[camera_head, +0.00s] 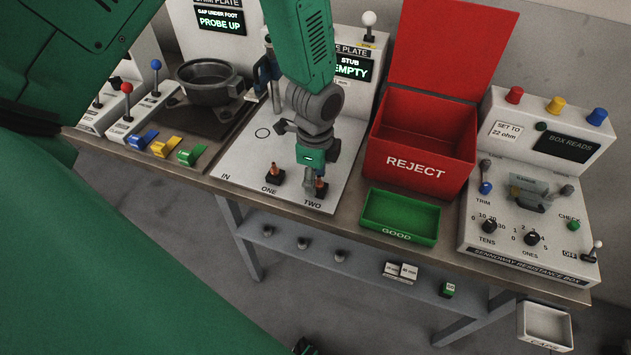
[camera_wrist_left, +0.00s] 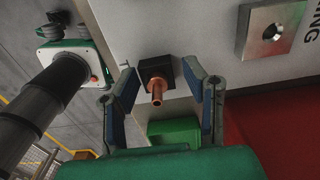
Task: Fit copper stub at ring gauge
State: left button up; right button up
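Two copper stubs stand in dark square holders on the white plate: one (camera_head: 271,173) by the label ONE, the other (camera_head: 321,187) by the label TWO, partly hidden by my gripper. My left gripper (camera_head: 309,182) is low over the holder at TWO. In the left wrist view, a copper stub (camera_wrist_left: 157,92) in its black holder (camera_wrist_left: 155,70) shows between the spread fingers (camera_wrist_left: 157,76), apart from both. A metal block with a round hole (camera_wrist_left: 272,31), beside partly cut lettering, is probably the ring gauge. My arm hides part of the plate. My right gripper is not identifiable.
The stub display (camera_head: 352,68) reads EMPTY. The open red REJECT box (camera_head: 420,168) and green GOOD tray (camera_head: 398,237) stand right of the plate. The resistance box (camera_head: 525,225) is farther right. A dark pot (camera_head: 208,85) stands left. Bare plate lies around the circle marking.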

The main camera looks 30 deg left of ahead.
aim_at(320, 176)
pick_arm(q)
jog(key=shift+d+r, duration=0.1)
jog(key=shift+d, duration=0.5)
grip_shut()
jog(key=shift+d, duration=0.2)
jog(key=shift+a+r, duration=0.2)
jog(key=shift+a, duration=0.15)
jog(key=shift+w+r+p, duration=0.1)
jog(key=shift+r+p, duration=0.1)
jog(key=shift+p, duration=0.2)
jog(key=shift+d+r+p, duration=0.25)
jog(key=shift+r+p, duration=0.6)
jog(key=shift+r, duration=0.05)
jog(key=shift+a+r+p, duration=0.3)
jog(key=shift+r+p, duration=0.5)
jog(key=shift+d+r+p, duration=0.2)
jog(key=shift+r+p, duration=0.7)
jog(key=shift+r, duration=0.05)
pick_arm(e)
jog(key=r, duration=0.3)
jog(key=d+r, duration=0.1)
jog(key=r, duration=0.1)
jog(key=shift+r, duration=0.35)
pick_arm(q)
jog(key=shift+a, duration=0.1)
